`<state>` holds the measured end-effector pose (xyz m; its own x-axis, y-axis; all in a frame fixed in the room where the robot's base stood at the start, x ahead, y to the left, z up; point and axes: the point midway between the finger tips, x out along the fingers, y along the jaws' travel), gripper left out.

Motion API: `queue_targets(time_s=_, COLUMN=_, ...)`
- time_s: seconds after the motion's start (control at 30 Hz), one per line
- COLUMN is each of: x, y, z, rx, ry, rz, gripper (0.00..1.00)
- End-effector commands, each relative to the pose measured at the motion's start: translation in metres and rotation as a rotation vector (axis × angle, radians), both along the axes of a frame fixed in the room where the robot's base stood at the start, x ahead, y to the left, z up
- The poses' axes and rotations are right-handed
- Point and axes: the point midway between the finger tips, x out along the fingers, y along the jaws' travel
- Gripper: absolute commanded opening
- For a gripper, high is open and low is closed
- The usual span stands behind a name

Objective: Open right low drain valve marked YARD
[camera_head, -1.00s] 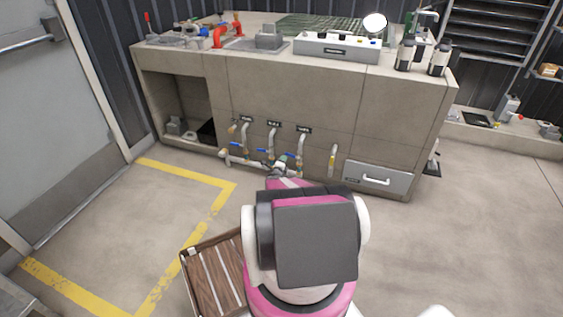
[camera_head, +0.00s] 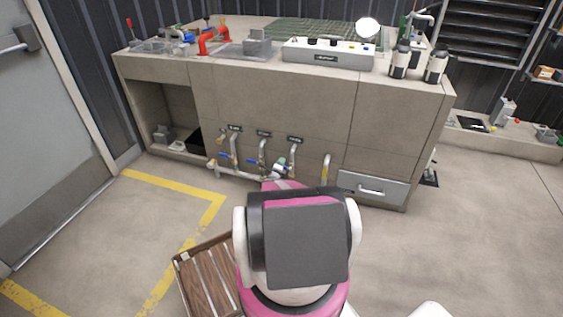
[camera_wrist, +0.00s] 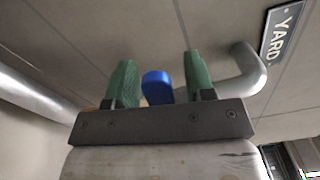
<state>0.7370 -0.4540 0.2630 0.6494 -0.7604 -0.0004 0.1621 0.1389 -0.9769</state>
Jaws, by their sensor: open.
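The YARD sign (camera_wrist: 285,38) is at the upper right of the wrist view, beside a curved grey pipe (camera_wrist: 246,68). A blue valve handle (camera_wrist: 157,87) shows between the two green fingers of my gripper (camera_wrist: 160,62). The fingers are open, one on each side of the handle, with visible gaps. I cannot tell how deep the handle sits between them. In the head view my gripper (camera_head: 281,164) is low at the rightmost of three labelled pipes and hides that pipe's handle. The rightmost label (camera_head: 295,139) is too small to read there.
Two other blue valve handles, the left (camera_head: 224,155) and the middle (camera_head: 252,160), sit left of my gripper. A wooden slatted crate (camera_head: 208,280) stands on the floor at left. The right floor is clear.

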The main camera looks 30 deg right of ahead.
Motion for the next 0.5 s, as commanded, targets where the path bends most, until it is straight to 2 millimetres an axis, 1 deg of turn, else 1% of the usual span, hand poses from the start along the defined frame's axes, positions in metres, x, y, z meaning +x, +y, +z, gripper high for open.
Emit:
queue_targets(time_s=0.27, x=-0.0003, y=-0.0004, z=0.0000, rx=0.000, ry=0.000, rz=0.000, gripper=0.49)
queue_targets(time_s=0.37, x=-0.0002, y=-0.0003, z=0.0000, rx=0.000, ry=0.000, rz=0.000, gripper=0.20)
queue_targets(time_s=0.4, x=-0.0003, y=-0.0004, z=0.0001, rx=0.000, ry=0.000, rz=0.000, gripper=0.07)
queue_targets(time_s=0.43, x=-0.0002, y=-0.0003, z=0.0000, rx=0.000, ry=0.000, rz=0.000, gripper=0.00)
queue_targets(time_s=0.5, x=-0.0001, y=-0.0004, z=0.0000, rx=0.000, ry=0.000, rz=0.000, gripper=0.00)
